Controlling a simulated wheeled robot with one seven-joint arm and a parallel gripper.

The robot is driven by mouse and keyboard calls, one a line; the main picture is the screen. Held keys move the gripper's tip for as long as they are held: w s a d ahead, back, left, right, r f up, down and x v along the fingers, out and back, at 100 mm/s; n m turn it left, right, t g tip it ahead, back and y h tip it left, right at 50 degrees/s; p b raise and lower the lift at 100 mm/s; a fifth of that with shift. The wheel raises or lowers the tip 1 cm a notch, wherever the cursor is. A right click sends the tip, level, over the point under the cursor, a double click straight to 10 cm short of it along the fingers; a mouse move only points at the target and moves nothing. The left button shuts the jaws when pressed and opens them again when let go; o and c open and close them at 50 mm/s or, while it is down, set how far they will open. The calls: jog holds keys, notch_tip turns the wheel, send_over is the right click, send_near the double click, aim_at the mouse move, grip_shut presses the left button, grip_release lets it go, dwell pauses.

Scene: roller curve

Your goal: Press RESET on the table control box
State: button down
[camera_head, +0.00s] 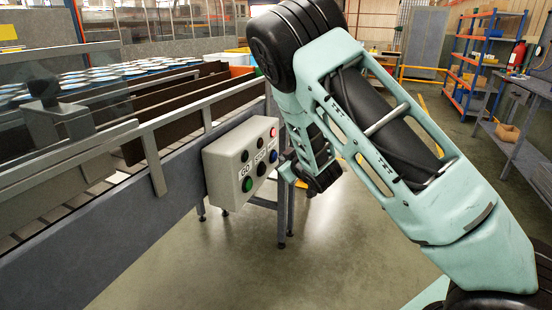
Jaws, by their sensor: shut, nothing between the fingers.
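The grey control box (212,165) is mounted on the side of the conveyor frame, its button face turned toward the right. A green button (247,184) sits low at its near end, under a label that seems to read GO. A blue button (273,157) sits low at the far end and a red one (273,132) above it. The label between them is too small to read. My gripper (286,171) is shut and empty, just right of the box's far end, close to the blue button. I cannot tell whether it touches the box.
The conveyor's grey side rail (90,220) runs along the left, with rows of blue-and-white cans (95,75) behind it. Open floor (230,265) lies below the box. A blue-and-orange shelf rack (480,60) and a workbench (515,125) stand at the right.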

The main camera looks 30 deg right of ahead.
jog(key=shift+w+a, duration=0.3)
jog(key=shift+w, duration=0.1)
dwell(0.5)
jog(key=shift+s, duration=0.1)
jog(key=shift+s+d, duration=0.55)
jog(key=shift+s, duration=0.1)
jog(key=shift+s+d+b, duration=0.3)
jog(key=shift+s+d, duration=0.5)
jog(key=shift+s, duration=0.2)
jog(key=shift+s+d+b, duration=0.3)
jog(key=shift+s+d, duration=0.45)
jog(key=shift+s, duration=0.2)
jog(key=shift+a, duration=0.15)
